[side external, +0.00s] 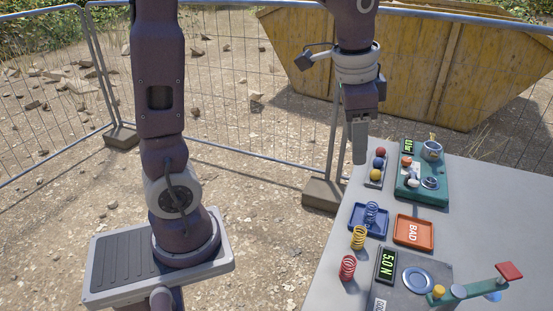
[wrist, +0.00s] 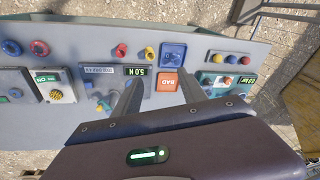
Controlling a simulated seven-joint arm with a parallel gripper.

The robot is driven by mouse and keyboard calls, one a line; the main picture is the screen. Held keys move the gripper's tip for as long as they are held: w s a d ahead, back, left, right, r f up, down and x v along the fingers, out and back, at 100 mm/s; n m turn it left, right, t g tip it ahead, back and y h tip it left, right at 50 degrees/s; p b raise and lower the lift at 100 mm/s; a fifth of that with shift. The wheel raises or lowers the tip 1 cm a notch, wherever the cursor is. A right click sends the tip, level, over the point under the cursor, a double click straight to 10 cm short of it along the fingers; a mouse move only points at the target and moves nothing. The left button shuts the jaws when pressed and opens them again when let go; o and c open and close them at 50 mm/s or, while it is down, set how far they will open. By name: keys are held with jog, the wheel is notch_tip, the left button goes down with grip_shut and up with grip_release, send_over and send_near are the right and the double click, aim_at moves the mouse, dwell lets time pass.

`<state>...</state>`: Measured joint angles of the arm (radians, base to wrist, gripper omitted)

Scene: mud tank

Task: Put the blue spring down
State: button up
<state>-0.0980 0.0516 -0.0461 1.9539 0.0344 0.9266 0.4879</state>
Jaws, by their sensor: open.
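The blue spring (side external: 371,213) stands in the blue tray (side external: 355,227) on the grey table. In the wrist view the spring (wrist: 174,51) shows small and faint inside the blue tray (wrist: 165,62). My gripper (side external: 360,155) hangs above and behind the tray, well clear of the spring. In the wrist view its two fingers (wrist: 160,80) are spread apart with nothing between them. The gripper and the spring do not touch.
An orange tray marked BAD (side external: 428,239) sits right of the blue tray. A yellow spring (side external: 358,238) and a red spring (side external: 347,267) stand in front. A force tester reading 5.0 N (side external: 386,266), a rack of balls (side external: 376,176) and a green device (side external: 408,193) are nearby.

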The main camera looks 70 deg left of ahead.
jog(key=s+d+n+t, duration=0.1)
jog(key=s+n, duration=0.1)
jog(key=s, duration=0.7)
jog(key=s+d+r+n+t, duration=0.1)
jog(key=s+n+t, duration=0.1)
jog(key=s, duration=0.7)
jog(key=shift+d+r+n, duration=0.2)
jog(key=shift+r+n, duration=0.05)
jog(key=shift+n, duration=0.35)
